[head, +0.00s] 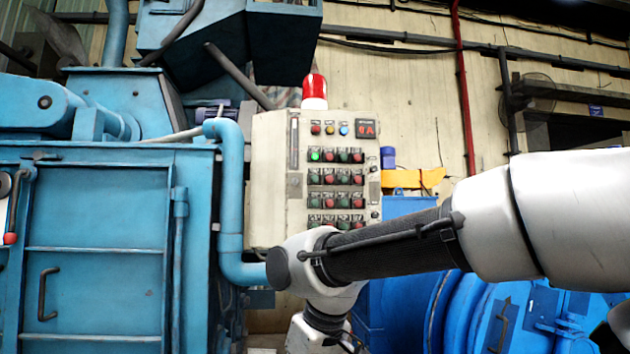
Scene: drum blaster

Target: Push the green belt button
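The control panel (268,180) is a cream box standing upright in the middle of the head view. It carries rows of small green and red buttons. One green button (315,155) at the left of the upper row glows brightly; other green buttons look dark. The labels are too small to read, so I cannot tell which green button is the belt one. My arm crosses in from the right, bends in front of the panel's lower edge and runs down out of the picture. My gripper is not in view.
A red beacon (314,88) stands on top of the panel. A blue machine with a door (95,255) and a thick blue pipe (231,190) is close on the left. A brighter blue drum (460,315) lies at the lower right, behind my arm.

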